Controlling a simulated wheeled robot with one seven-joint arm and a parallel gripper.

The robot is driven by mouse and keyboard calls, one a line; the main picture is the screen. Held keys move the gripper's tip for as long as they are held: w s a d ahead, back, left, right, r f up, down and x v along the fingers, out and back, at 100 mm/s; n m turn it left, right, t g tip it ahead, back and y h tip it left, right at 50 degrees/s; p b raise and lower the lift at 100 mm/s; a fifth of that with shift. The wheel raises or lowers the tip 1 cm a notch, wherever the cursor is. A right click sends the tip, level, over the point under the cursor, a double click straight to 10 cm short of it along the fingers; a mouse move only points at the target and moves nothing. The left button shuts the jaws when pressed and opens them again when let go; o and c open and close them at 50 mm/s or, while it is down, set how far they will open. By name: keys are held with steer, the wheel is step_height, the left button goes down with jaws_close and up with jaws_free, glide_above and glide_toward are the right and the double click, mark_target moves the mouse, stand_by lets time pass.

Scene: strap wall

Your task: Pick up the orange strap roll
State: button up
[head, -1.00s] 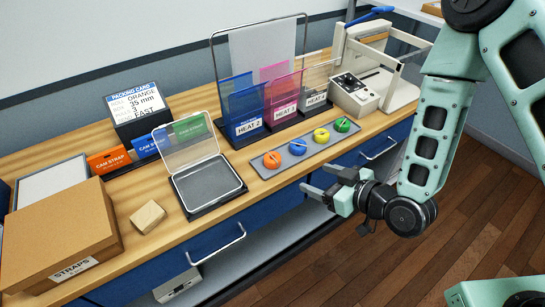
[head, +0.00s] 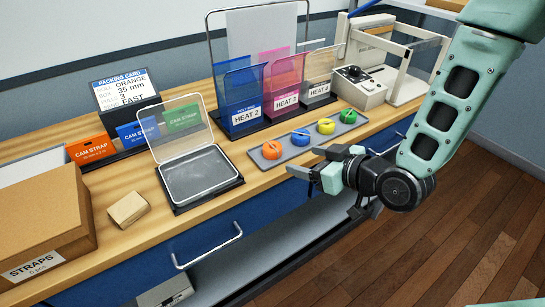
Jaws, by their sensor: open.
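The orange strap roll (head: 271,150) sits at the left end of a grey tray (head: 284,158) on the wooden bench. A blue roll (head: 300,136), a yellow roll (head: 326,126) and a green roll (head: 347,116) stand in a row to its right. My gripper (head: 303,162) is open and empty, in front of the tray's front edge. Its fingers point left, just to the right of and nearer than the orange roll. It appears apart from the rolls.
An open clear-lidded box (head: 200,175) stands left of the tray. Blue, pink and grey pockets (head: 243,100) stand behind it. A sealer machine (head: 362,85) is at the right. A small wooden block (head: 127,208) and a cardboard straps box (head: 40,225) are at the left.

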mark_target(277, 149)
steer(key=p+x, duration=0.1)
steer(key=x, duration=0.5)
steer(key=shift+w+a, duration=0.1)
steer(key=shift+a, duration=0.05)
steer(key=shift+w+r+p+x, duration=0.1)
steer(key=shift+p+x, duration=0.5)
steer(key=shift+x, duration=0.75)
steer(key=shift+w+r+p+x, duration=0.15)
steer(key=shift+p+x, duration=0.4)
steer(key=shift+x, duration=0.8)
steer(key=shift+f, duration=0.1)
steer(key=c, duration=1.1)
